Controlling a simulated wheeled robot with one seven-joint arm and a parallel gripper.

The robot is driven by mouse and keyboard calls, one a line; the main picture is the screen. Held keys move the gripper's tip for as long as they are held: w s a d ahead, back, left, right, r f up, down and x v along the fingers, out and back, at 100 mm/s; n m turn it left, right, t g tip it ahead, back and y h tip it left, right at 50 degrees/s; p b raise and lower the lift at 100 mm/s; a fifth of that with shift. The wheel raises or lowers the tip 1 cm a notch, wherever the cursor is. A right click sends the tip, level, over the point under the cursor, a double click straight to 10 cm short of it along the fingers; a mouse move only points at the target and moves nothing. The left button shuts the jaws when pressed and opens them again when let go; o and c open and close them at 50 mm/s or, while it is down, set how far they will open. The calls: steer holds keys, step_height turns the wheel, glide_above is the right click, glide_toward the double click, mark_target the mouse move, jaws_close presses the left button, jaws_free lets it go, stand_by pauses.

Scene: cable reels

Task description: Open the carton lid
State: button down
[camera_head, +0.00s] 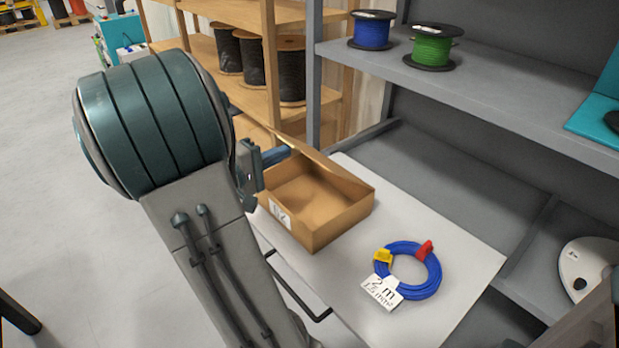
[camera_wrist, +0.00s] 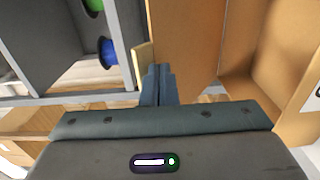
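The brown cardboard carton (camera_head: 322,226) stands on the white board with a small white label on its front. Its lid (camera_head: 318,158) is raised along the far side, seen almost edge-on, and the carton's inside shows, with nothing visible in it. My gripper (camera_head: 277,155) is at the lid's left end, above the carton's far left corner. In the wrist view the lid (camera_wrist: 185,45) is a brown panel right beside my gripper fingers (camera_wrist: 158,72). The fingers are close together with no object visible between them. Whether they touch the lid I cannot tell.
A blue cable coil (camera_head: 421,272) with a tag lies right of the carton on the white board (camera_head: 462,262). A grey shelf (camera_head: 480,92) above holds a blue reel (camera_head: 372,30) and a green reel (camera_head: 432,47). Wooden shelving (camera_head: 200,48) with dark reels stands behind.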

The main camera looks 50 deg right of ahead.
steer(key=shift+r, duration=0.15)
steer(key=shift+s+d+r+p, duration=0.25)
steer(key=shift+d+r, duration=0.55)
steer(key=shift+d, duration=0.2)
steer(key=shift+s+d+r+p, duration=0.3)
steer(key=shift+d+r, duration=0.45)
steer(key=shift+d, duration=0.3)
steer(key=shift+s+d+r+p, duration=0.25)
steer(key=shift+d+r, duration=0.55)
steer(key=shift+d, duration=0.35)
steer(key=b+x, duration=0.2)
steer(key=x, duration=0.5)
steer(key=shift+r, duration=0.45)
